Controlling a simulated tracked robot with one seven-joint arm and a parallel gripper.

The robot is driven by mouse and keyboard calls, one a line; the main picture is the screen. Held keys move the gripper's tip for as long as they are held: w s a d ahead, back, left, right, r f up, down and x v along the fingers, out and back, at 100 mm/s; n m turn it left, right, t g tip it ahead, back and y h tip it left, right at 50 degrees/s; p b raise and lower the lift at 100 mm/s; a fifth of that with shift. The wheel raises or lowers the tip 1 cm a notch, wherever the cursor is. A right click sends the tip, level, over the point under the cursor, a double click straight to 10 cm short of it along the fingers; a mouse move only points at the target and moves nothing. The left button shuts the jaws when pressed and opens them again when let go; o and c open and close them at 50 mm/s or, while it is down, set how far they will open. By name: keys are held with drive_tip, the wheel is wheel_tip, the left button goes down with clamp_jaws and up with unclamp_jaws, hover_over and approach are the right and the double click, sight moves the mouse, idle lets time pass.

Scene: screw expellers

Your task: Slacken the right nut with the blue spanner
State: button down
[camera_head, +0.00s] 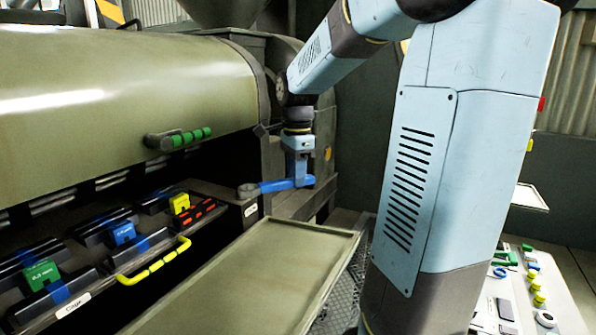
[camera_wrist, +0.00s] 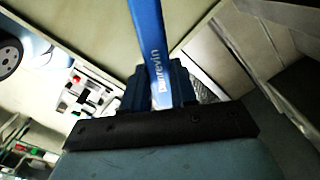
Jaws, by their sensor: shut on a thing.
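My gripper (camera_head: 300,180) points down and is shut on the spanner's right part. The spanner's left end meets a grey round nut-like part (camera_head: 247,190), probably the right nut; I cannot tell whether the jaw is fully seated around it. In the wrist view the spanner's blue shaft (camera_wrist: 150,40), with white lettering, runs up from between my fingers (camera_wrist: 160,95) and out of the top edge. The nut does not show there.
A long tray (camera_head: 255,275) stretches in front of the spanner. The large olive machine barrel (camera_head: 120,90) overhangs the left side. Below it are black blocks with green, blue and yellow tags and a yellow handle (camera_head: 155,265). A control panel (camera_head: 530,290) stands at the lower right.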

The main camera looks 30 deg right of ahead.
drive_tip(key=w+a+f+m, duration=0.1)
drive_tip(key=w+f+m, duration=0.5)
drive_tip(key=w+m, duration=0.2)
drive_tip(key=shift+w+a+m, duration=0.35)
drive_tip(key=shift+m, duration=0.35)
idle(0.8)
drive_tip(key=shift+f, duration=1.25)
idle(2.2)
idle(0.4)
drive_tip(key=shift+w+d+n, duration=0.55)
drive_tip(key=shift+d+n, duration=0.1)
drive_tip(key=shift+n, duration=0.15)
